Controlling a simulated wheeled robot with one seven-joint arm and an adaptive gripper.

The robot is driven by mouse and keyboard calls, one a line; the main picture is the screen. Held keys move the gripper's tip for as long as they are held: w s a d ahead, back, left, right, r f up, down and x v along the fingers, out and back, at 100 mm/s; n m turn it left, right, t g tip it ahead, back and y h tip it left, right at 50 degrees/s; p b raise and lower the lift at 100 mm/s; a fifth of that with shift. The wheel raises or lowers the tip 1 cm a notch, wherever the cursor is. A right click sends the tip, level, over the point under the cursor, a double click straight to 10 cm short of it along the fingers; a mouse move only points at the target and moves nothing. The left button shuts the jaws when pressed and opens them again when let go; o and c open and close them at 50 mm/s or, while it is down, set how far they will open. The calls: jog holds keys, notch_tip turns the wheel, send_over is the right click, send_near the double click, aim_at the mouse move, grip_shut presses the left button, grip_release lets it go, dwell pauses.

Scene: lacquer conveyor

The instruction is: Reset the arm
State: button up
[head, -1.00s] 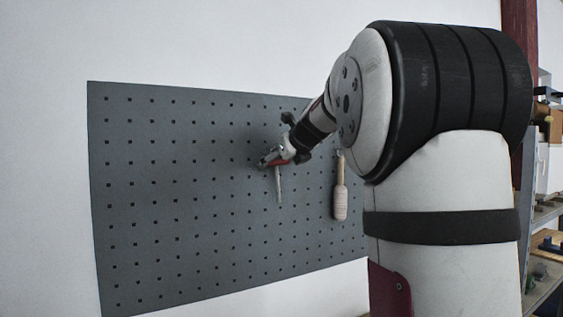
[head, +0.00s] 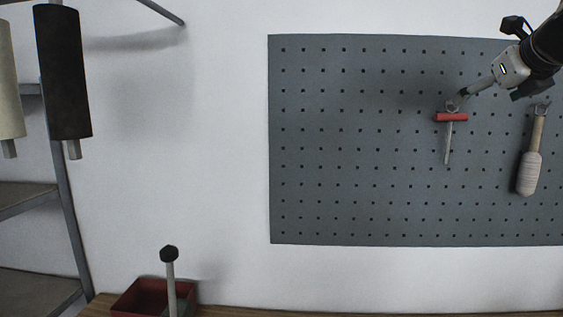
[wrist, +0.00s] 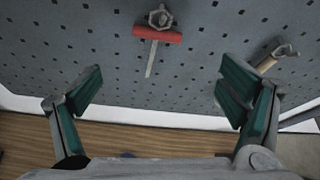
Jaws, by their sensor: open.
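My gripper (wrist: 163,90) is open and empty in the wrist view, its two green-padded fingers spread wide apart. A tool with a red crossbar handle (wrist: 158,34) and a thin grey shaft hangs on the pegboard (wrist: 80,60) beyond the fingertips. In the head view my gripper (head: 478,89) is at the upper right, in front of the board and close to the top of the red-handled tool (head: 450,117). The tool hangs with its shaft pointing down. From the wrist view it is not between the fingers.
A wooden-handled tool (head: 530,165) hangs right of the red one. At the left are shelves (head: 25,198) and hanging dark (head: 64,75) and cream (head: 8,80) rollers. A red tray (head: 140,300) sits on the wooden bench (head: 370,313) below. Wall space left of the board is clear.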

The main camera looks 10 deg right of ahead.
jog(key=s+a+f+n+g+y, duration=0.1)
jog(key=s+a+f+n+y, duration=0.15)
jog(key=a+f+n, duration=0.55)
jog(key=s+a+f+n+g+y, duration=0.25)
jog(key=a+f+n, duration=0.25)
jog(key=a+n, duration=0.65)
jog(key=s+a+f+n+g, duration=0.3)
jog(key=s+a+f+n, duration=0.8)
jog(key=s+f+n, duration=0.4)
jog(key=s+n, duration=0.1)
jog(key=n, duration=0.1)
jog(key=shift+a+n+h, duration=0.3)
jog(key=shift+n, duration=0.05)
